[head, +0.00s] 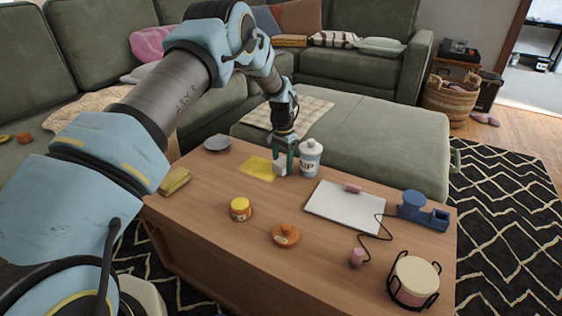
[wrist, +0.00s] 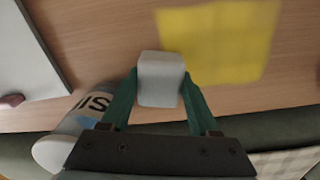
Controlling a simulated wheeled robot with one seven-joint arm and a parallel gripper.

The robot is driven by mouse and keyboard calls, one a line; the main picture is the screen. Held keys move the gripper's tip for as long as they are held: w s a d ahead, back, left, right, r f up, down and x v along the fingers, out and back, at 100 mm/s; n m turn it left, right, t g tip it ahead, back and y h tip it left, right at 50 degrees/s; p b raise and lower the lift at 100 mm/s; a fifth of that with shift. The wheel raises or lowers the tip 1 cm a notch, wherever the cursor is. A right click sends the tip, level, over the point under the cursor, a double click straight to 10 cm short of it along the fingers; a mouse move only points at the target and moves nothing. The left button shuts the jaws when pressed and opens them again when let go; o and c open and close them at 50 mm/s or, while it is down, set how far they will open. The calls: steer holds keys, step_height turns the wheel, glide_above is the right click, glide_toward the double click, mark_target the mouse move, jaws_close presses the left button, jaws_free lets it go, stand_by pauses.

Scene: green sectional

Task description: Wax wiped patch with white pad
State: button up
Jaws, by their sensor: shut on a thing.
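My gripper (head: 284,162) is at the back of the wooden table, and its green fingers show in the wrist view (wrist: 159,90). It is shut on the white pad (wrist: 160,75), a small rounded block. In the head view the pad (head: 280,168) is partly hidden by the fingers. The yellow patch (head: 257,168) lies flat on the table, just left of the pad. In the wrist view the patch (wrist: 222,45) is right of and beyond the pad. I cannot tell whether the pad touches the table.
A white labelled bottle (head: 310,160) stands close to the right of my gripper.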

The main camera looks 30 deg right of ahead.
mark_target(282, 161)
step_height(282, 161, up, 2)
steer(key=shift+w+a+r, duration=0.1)
steer(key=shift+w+r, duration=0.05)
steer(key=shift+r+p, duration=2.2)
steer(key=shift+r, duration=0.6)
